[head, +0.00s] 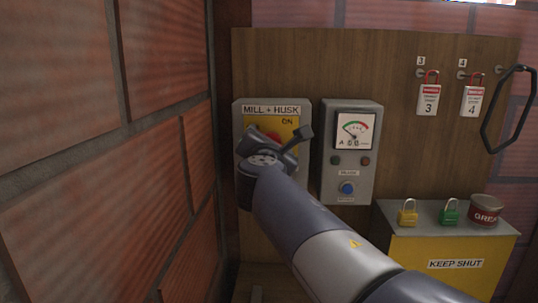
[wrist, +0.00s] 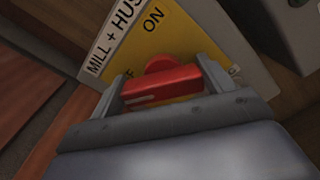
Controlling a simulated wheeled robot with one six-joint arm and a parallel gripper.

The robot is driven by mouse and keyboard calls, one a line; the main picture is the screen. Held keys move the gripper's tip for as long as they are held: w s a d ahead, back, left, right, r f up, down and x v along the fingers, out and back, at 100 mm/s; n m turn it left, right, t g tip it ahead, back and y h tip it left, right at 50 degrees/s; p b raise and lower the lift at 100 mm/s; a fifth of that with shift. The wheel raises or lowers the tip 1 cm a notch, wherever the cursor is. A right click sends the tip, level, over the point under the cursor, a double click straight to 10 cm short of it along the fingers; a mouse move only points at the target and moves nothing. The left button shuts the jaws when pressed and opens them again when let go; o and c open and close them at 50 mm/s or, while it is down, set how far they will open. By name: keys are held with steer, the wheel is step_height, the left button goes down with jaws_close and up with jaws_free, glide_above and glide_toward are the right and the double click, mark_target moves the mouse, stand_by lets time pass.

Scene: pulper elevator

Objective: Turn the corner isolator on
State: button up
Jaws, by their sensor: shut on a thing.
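The corner isolator (head: 243,121) is a grey box labelled MILL + HUSK with a yellow plate, on the wooden board beside the brick corner. Its red handle (wrist: 160,84) shows in the wrist view between the two fingers of my gripper (wrist: 163,91), which is shut on it. ON is printed above the handle, and part of the OFF lettering shows to its left. In the head view my gripper (head: 273,146) covers most of the handle and the lower plate. I cannot tell exactly which mark the handle points to.
A grey meter box (head: 350,187) with a blue button stands close on the right. A yellow KEEP SHUT box (head: 425,250) bears a yellow padlock (head: 407,214), a green padlock (head: 449,212) and a red tin (head: 485,210). The brick wall (head: 165,130) is close on the left.

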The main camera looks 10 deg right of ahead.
steer(key=m+b, duration=0.1)
steer(key=m, duration=0.1)
steer(key=m+b, duration=0.4)
steer(key=shift+d+f+m, duration=0.15)
steer(key=shift+f+m, duration=0.15)
steer(key=m+b, duration=0.3)
steer(key=m, duration=0.1)
steer(key=shift+d+m+b, duration=0.1)
steer(key=shift+m+b, duration=0.2)
steer(key=shift+b, duration=0.1)
steer(key=shift+r, duration=0.1)
steer(key=o, duration=1)
steer(key=shift+s, duration=0.1)
steer(key=b+v, duration=0.2)
steer(key=v, duration=0.8)
steer(key=shift+s, duration=0.35)
steer(key=shift+w+r, duration=0.1)
